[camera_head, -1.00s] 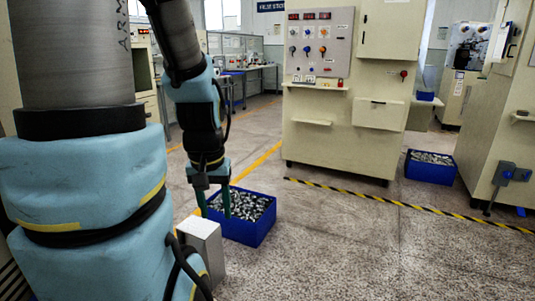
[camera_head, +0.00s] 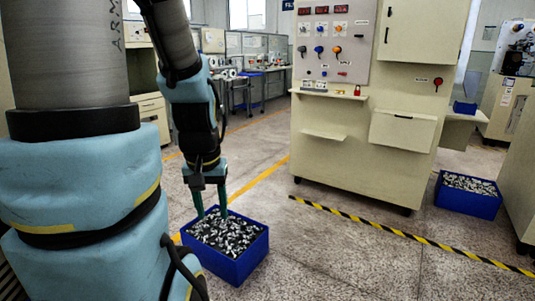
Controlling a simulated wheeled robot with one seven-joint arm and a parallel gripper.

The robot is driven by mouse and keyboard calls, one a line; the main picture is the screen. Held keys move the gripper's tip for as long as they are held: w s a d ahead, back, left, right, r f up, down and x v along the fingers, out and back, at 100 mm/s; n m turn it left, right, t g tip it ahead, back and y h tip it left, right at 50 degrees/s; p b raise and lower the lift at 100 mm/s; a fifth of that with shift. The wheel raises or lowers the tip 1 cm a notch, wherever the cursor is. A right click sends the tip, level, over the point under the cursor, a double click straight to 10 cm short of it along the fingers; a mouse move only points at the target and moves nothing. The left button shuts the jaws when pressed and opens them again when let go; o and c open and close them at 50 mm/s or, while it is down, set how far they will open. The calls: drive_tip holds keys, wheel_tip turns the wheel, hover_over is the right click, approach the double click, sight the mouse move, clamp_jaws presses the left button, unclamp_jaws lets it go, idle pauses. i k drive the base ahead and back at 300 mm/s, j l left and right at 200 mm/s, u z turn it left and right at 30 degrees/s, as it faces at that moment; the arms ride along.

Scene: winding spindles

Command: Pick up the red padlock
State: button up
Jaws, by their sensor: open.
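The small red padlock (camera_head: 357,90) is on the front of the cream machine cabinet (camera_head: 350,165), at the right end of the narrow ledge (camera_head: 328,94) under the control panel. It is too small to tell whether it hangs or stands there. My gripper (camera_head: 211,214) points down on the left, its two green fingers apart and empty. It shows in front of the blue bin of metal parts (camera_head: 243,268), well left of and lower in the picture than the padlock.
A yellow and black floor stripe (camera_head: 380,231) runs in front of the cabinet. Another blue bin (camera_head: 466,202) stands on the floor to the right. A lower shelf (camera_head: 323,135) and a tilted box front (camera_head: 402,131) stick out from the cabinet. The floor between is clear.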

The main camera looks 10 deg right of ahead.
sight(357, 93)
drive_tip(key=i+l, duration=0.2)
drive_tip(key=i+l+u, duration=0.1)
drive_tip(key=l, duration=0.3)
drive_tip(key=i+l+u, duration=0.1)
drive_tip(key=i+l, duration=0.35)
drive_tip(key=l, duration=0.25)
drive_tip(key=i+l+u, duration=0.1)
drive_tip(key=l, duration=0.25)
drive_tip(key=i+l, duration=0.25)
drive_tip(key=i+l+u, duration=0.1)
drive_tip(key=l, duration=0.35)
drive_tip(key=i, duration=0.1)
